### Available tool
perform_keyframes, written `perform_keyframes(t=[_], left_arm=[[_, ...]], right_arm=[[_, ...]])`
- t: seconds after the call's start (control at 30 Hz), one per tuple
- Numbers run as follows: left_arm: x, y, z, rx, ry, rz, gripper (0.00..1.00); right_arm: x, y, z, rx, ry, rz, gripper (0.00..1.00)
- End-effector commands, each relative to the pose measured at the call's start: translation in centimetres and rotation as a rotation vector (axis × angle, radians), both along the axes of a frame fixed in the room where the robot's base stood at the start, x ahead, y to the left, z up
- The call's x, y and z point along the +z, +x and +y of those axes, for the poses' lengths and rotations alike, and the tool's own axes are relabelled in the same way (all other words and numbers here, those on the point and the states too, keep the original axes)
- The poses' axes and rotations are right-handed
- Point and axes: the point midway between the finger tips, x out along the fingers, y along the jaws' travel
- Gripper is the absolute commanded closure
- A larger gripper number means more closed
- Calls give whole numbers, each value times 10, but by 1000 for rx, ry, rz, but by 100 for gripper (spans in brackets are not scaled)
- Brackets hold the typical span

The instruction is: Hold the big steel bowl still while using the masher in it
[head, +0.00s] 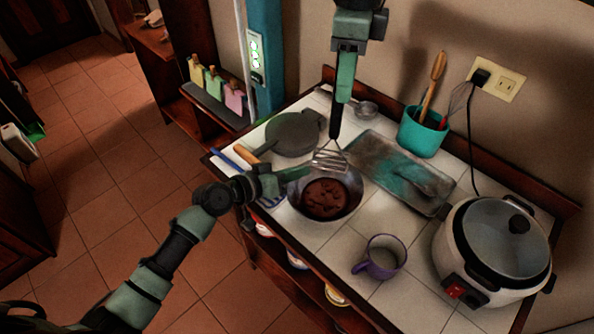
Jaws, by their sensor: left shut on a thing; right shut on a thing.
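The big steel bowl (350,204) stands on the white tiled counter with a dark brown mass (325,198) in it. My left gripper (297,174) comes in from the left and is shut on the bowl's rim at its back left. My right gripper (342,95) reaches down from above and is shut on the black handle of the masher (329,158). The masher is nearly upright, with its wire head down over the back part of the bowl. I cannot tell whether the wire head touches the brown mass.
A dark lidded pan (292,133) stands behind left and a worn tray (385,165) lies right of the bowl. A purple mug (383,257), a rice cooker (492,250) and a teal utensil pot (422,135) stand further right. Bare tiles (320,245) show in front of the bowl.

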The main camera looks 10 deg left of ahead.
Motion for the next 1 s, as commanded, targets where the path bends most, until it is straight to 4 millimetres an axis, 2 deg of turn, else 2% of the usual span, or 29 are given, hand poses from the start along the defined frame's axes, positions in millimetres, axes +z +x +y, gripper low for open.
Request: perform_keyframes(t=[0.23, 0.4, 0.67, 1.0], left_arm=[[-4, -2, 0, -3, 4, 6, 100], [-4, -2, 0, -3, 4, 6, 100], [-4, -2, 0, -3, 4, 6, 100], [-4, -2, -1, -3, 4, 6, 100]], right_arm=[[-3, -1, 0, 1, 0, 3, 100], [-22, -4, 0, 4, 1, 10, 100], [-33, -4, -1, 0, -1, 0, 100], [-62, -4, -1, -1, -1, 0, 100]])
